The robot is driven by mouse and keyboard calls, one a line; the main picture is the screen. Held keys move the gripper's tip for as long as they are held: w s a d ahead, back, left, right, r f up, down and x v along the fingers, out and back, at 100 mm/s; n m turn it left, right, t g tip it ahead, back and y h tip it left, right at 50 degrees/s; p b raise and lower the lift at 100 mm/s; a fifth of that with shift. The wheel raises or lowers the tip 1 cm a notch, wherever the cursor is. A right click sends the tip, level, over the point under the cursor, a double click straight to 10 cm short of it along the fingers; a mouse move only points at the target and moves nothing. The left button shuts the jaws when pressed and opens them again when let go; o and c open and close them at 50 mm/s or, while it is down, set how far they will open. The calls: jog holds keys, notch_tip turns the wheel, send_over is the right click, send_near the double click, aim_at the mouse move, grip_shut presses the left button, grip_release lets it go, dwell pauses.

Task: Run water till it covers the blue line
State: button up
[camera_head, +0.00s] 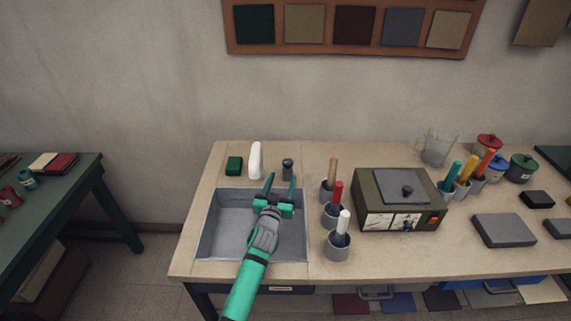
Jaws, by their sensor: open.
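A grey sink basin (222,222) is set into the left of the counter; no water or blue line can be made out in it. A white upright spout-like piece (256,160) stands behind the sink, with a small dark knob-like piece (288,167) to its right. My gripper (281,182) is open and empty above the sink's back right part, its two green fingers pointing toward the dark piece. Whether a fingertip touches it, I cannot tell. My forearm hides part of the basin. A clear glass jug (437,147) stands at the back right; no blue line shows on it.
A green block (234,165) lies left of the white piece. Grey cups with coloured handles (337,245) line the sink's right side. A dark box (400,200) stands further right, with lidded pots (489,145) beyond. A wooden counter (200,200) has bare space at front right.

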aim_at(286, 166)
jog(key=shift+w+d, duration=0.35)
jog(key=shift+w, duration=1.3)
jog(key=shift+w+d, duration=0.35)
jog(key=shift+w, duration=1.3)
jog(key=shift+w+d, duration=0.35)
jog(key=shift+w, duration=1.3)
jog(key=shift+r, duration=0.15)
jog(key=c, duration=1.1)
